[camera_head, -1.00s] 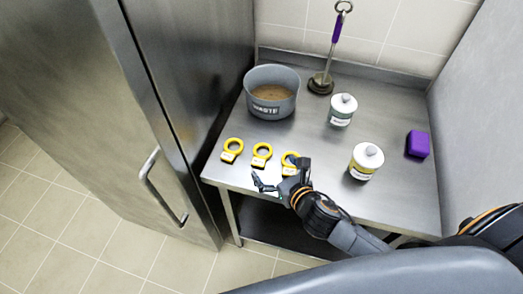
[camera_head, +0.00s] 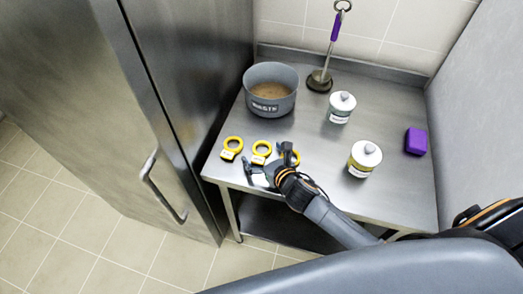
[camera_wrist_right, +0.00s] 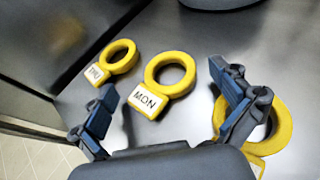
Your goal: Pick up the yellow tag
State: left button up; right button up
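Three yellow ring tags with white labels lie in a row near the table's front edge: a left tag (camera_head: 228,155), a middle tag (camera_head: 257,159) and a right tag (camera_head: 297,160). In the right wrist view the middle tag (camera_wrist_right: 149,102) reads MON; the left tag (camera_wrist_right: 95,74) has a label hard to read. The right tag (camera_wrist_right: 280,132) is partly hidden by a finger. My right gripper (camera_head: 268,161) is open and empty, its fingers on either side of the MON tag in view, also in the wrist view (camera_wrist_right: 162,84). My left gripper is not in view.
A grey pot (camera_head: 283,104) labelled WASTE stands behind the tags. A green-label jar (camera_head: 340,107), a yellow-label jar (camera_head: 364,160), a purple block (camera_head: 416,142) and a purple-handled tool (camera_head: 319,80) stand around. A steel cabinet (camera_head: 190,90) closes the left side.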

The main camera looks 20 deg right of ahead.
jog(key=c, duration=0.9)
jog(key=shift+r, duration=0.1)
